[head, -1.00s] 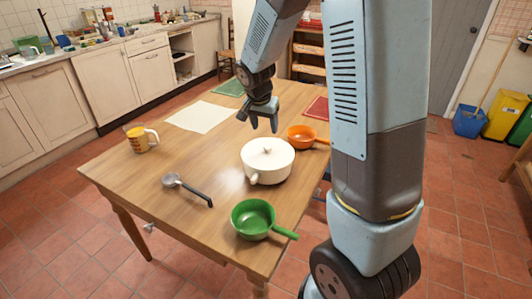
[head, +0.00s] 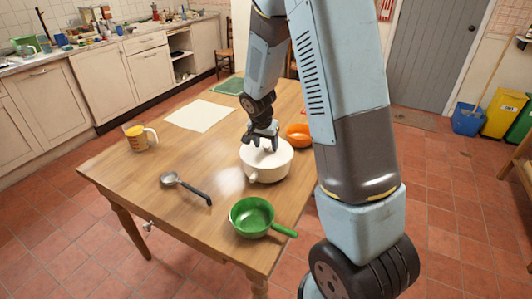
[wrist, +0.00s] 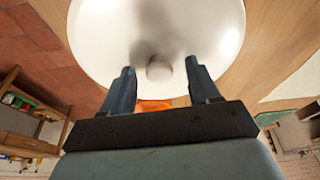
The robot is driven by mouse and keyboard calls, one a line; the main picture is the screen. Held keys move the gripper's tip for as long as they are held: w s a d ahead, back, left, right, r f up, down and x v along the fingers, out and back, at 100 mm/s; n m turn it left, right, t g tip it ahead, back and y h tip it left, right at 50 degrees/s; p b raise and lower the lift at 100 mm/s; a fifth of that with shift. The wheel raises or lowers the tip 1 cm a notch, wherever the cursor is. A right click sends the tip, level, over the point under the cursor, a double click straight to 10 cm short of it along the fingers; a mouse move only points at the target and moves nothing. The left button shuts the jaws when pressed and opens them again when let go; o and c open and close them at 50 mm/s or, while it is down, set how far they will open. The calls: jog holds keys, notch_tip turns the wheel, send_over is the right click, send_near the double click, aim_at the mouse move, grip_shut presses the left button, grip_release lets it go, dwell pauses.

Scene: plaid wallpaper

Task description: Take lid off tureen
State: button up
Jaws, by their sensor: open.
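The white tureen (head: 266,170) stands on the wooden table with its white lid (wrist: 115,30) on top. The lid's round knob (wrist: 159,68) shows in the wrist view, between and just beyond my two fingertips. My gripper (head: 262,143) is over the lid in the head view and hides much of its top, including the knob. In the wrist view the fingers of my gripper (wrist: 159,82) are spread wide, with a gap on each side of the knob. Whether the fingertips touch the lid I cannot tell.
The table's left part has free room.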

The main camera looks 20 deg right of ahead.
jog(key=shift+c, duration=0.2)
grip_shut()
dwell(0.4)
